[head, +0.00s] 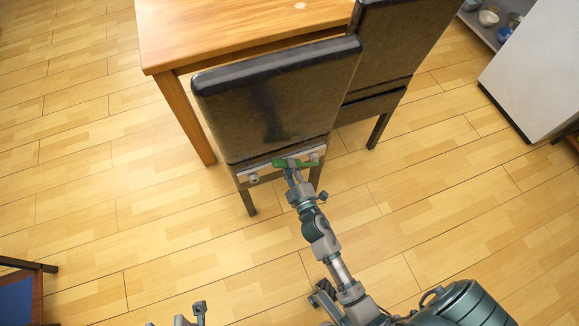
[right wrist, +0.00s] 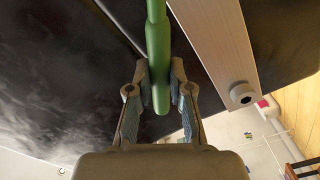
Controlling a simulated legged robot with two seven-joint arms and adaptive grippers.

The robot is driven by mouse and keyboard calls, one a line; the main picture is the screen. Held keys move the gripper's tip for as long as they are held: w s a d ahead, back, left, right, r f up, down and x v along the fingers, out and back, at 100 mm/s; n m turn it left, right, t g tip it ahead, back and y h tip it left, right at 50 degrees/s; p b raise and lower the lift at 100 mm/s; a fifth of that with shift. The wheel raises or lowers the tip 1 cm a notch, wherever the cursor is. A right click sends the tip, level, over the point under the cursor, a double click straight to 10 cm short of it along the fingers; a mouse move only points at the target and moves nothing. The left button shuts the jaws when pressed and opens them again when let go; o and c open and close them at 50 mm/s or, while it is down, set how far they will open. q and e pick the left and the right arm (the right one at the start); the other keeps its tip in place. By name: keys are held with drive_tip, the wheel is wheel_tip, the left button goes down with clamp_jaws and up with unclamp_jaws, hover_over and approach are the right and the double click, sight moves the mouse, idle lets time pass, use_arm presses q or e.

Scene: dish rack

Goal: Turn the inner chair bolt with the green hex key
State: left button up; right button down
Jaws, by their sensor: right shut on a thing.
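The dark chair (head: 280,95) has a pale metal bar low on its back, with a left bolt (head: 253,178) and a right bolt (head: 315,157). My right gripper (head: 292,171) is shut on the green hex key (head: 298,163) in front of this bar. The key's right end is close to the right bolt; I cannot tell whether they touch. In the right wrist view the green handle (right wrist: 157,55) sits between both fingers. One bolt (right wrist: 242,94) shows on the bar, to the right of and apart from the handle. Part of my left gripper (head: 199,309) shows at the bottom edge, mostly cut off.
A wooden table (head: 240,25) stands behind the chair. A second dark chair (head: 395,50) is close on the right. A white cabinet (head: 535,70) is at the far right, and a blue-topped piece (head: 15,298) at the lower left. The wooden floor (head: 90,200) between is clear.

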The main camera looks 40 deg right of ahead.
drive_tip(key=shift+w, duration=0.25)
drive_tip(key=shift+w+d, duration=0.1)
drive_tip(key=shift+w, duration=0.15)
drive_tip(key=c, duration=1)
unclamp_jaws()
drive_tip(key=c, duration=0.4)
